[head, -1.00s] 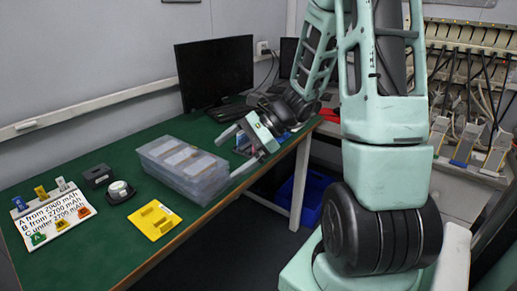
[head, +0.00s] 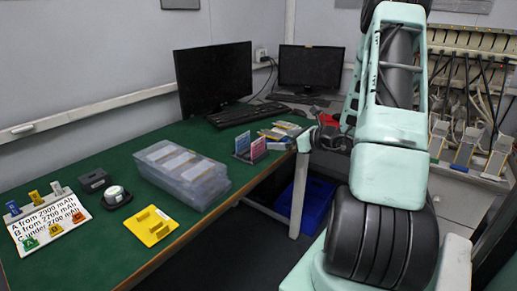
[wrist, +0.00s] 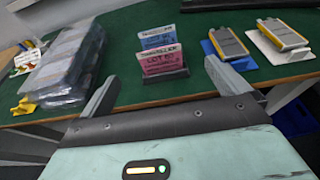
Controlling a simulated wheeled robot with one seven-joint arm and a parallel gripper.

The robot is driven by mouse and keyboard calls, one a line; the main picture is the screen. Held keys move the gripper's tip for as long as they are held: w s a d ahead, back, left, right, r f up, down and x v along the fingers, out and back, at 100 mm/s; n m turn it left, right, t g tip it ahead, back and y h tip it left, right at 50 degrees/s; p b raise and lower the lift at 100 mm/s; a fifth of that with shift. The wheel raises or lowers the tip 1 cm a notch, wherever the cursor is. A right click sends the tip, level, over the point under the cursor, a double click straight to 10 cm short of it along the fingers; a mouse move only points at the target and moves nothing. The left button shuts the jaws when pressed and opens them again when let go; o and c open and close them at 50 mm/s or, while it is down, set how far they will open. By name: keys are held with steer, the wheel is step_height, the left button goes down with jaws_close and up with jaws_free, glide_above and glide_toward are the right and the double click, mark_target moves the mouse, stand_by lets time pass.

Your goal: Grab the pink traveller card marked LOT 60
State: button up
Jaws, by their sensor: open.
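A pink traveller card (wrist: 163,61) stands in a dark holder (wrist: 166,78) in the wrist view. It reads "TRAVELLER" and "LOT"; its number is too blurred to be sure of. A blue card (wrist: 157,37) stands just behind it in the holder. In the head view the pink card (head: 258,148) stands near the desk's front edge, with the blue card (head: 242,142) to its left. My gripper (wrist: 162,68) is open and empty, its fingers spread to either side of the pink card's line, apart from it on the near side.
A clear lidded box (head: 183,173) lies left of the cards. Battery pouches on a blue tray (wrist: 228,55) and a white tray (wrist: 281,50) lie to the right.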

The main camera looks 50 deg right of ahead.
mark_target(259, 140)
steer(key=x, duration=0.9)
steer(key=shift+s+a+p, duration=0.1)
steer(key=shift+a+p, duration=0.15)
steer(key=shift+p, duration=0.15)
steer(key=shift+c, duration=0.3)
steer(key=c, duration=0.9)
